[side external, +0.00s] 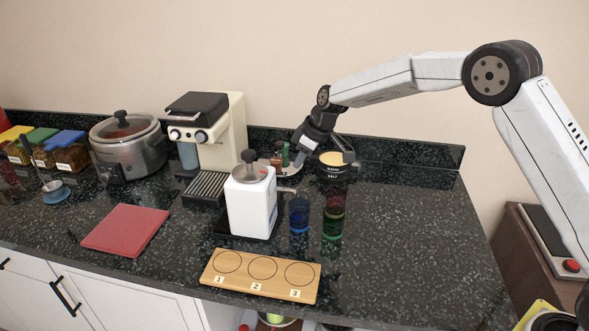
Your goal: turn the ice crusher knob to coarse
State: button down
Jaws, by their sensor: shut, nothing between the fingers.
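The ice crusher (250,205) appears to be the white box with a grey round lid, standing upright mid-counter on a dark base. A small red mark shows on the lid, but the knob's setting is too small to read. A grey side handle (286,190) sticks out to the right. My gripper (302,155) is shut and empty, to the right of the crusher's top and apart from the knob. Its fingertips are small and partly mixed with things behind them.
A salt jar (334,174) and blue (299,216), red (335,206) and green (331,240) glasses stand right of the crusher. A numbered wooden board (240,281) lies in front. A coffee machine (228,135) stands behind left. The right counter is clear.

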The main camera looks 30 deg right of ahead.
jog(key=shift+w+a+f+n+y, duration=0.1)
jog(key=shift+w+a+n+y, duration=0.2)
jog(key=shift+w, duration=0.55)
jog(key=shift+w+a+r+n+y, duration=0.1)
jog(key=shift+w+a+n, duration=0.25)
jog(key=shift+w, duration=0.45)
jog(key=shift+w+a+f+n+y, duration=0.1)
jog(key=shift+w+a+n+y, duration=0.2)
jog(key=shift+w, duration=0.55)
jog(key=shift+f, duration=0.1)
jog(key=shift+f, duration=3.4)
jog(key=shift+w+a, duration=0.1)
jog(key=shift+a, duration=0.25)
jog(key=shift+s+a+r, duration=0.1)
jog(key=shift+s+a, duration=0.5)
jog(key=shift+a, duration=0.05)
